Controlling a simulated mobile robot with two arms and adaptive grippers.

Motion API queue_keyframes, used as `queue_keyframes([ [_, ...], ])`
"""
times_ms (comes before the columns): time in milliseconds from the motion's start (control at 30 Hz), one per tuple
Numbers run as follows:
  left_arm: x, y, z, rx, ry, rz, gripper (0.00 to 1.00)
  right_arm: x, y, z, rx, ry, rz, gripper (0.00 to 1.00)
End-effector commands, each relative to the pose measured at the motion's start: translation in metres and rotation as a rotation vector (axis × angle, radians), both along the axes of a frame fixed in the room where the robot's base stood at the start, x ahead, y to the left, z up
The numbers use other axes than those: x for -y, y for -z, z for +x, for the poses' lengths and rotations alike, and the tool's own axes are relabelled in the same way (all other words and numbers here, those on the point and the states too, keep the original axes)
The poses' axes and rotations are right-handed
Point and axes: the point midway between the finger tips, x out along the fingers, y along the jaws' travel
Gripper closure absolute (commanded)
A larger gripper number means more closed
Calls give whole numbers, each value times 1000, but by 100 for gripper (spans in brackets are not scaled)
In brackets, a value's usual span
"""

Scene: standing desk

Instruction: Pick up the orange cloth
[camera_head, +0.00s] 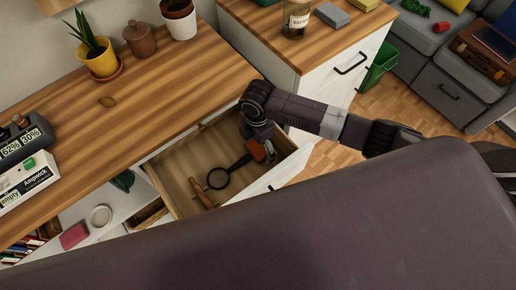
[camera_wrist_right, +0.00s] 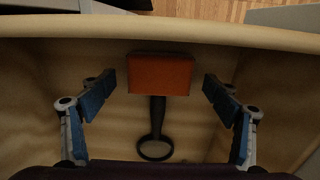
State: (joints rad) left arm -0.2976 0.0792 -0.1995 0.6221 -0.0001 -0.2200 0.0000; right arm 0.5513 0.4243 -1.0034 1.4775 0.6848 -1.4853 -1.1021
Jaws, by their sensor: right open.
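The orange cloth (camera_head: 256,150) is a small flat rectangle inside the open drawer (camera_head: 180,165). In the right wrist view the cloth (camera_wrist_right: 160,74) lies near the drawer's front wall, over or against the handle end of a black magnifying glass (camera_wrist_right: 157,125). My right gripper (camera_head: 266,150) reaches down into the drawer and partly covers the cloth in the head view. In the wrist view its blue-padded fingers (camera_wrist_right: 160,86) are open, one on each side of the cloth, with a gap on both sides. My left gripper is not in view.
The magnifying glass (camera_head: 219,178) and a brown wooden item (camera_head: 201,193) lie in the drawer. The drawer's walls stand close around my right gripper. A wooden desktop (camera_head: 150,90) with plants is behind; a white cabinet (camera_head: 340,70) with a jar stands right.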

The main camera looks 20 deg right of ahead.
Motion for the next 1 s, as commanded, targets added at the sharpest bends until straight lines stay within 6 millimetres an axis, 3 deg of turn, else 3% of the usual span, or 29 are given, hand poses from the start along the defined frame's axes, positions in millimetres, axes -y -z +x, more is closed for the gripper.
queue_keyframes([
  [200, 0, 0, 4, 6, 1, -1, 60, 0, 1, 0, 1, 0, 0, 18],
  [600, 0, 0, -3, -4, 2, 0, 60, 0, 0, 0, 1, 0, 0, 59],
  [1000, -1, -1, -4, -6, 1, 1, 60, 0, -11, 1, 4, 0, 1, 60],
])
